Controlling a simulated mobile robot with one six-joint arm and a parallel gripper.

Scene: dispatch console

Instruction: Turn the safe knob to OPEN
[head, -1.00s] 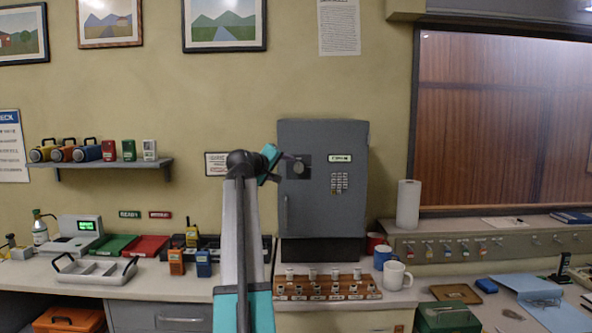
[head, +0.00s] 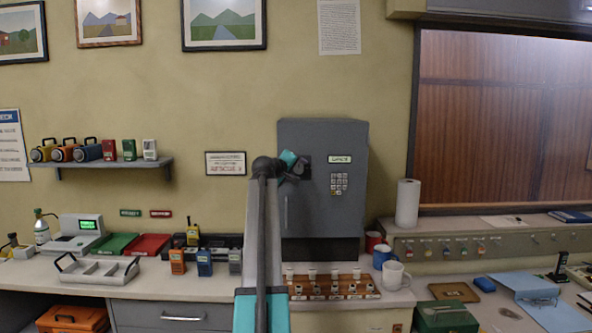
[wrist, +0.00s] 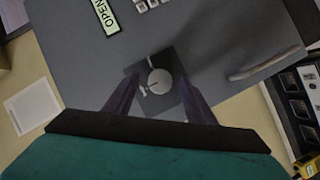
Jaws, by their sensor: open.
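The grey safe (head: 325,215) stands on the counter in the head view, its door closed. Its round silver knob (wrist: 159,81) sits on a dark square plate in the wrist view, with a small pale mark at its lower left. My gripper (wrist: 159,77) is open, with one dark finger on each side of the knob and gaps visible. I cannot tell how near the fingertips are in depth. In the head view my gripper (head: 298,168) largely hides the knob.
A keypad (head: 339,184) and a bar handle (wrist: 264,64) are on the safe door. A wooden rack of switches or stamps (head: 335,287) stands below the safe. Radios (head: 205,263) and mugs (head: 393,275) flank it. The air before the door is otherwise clear.

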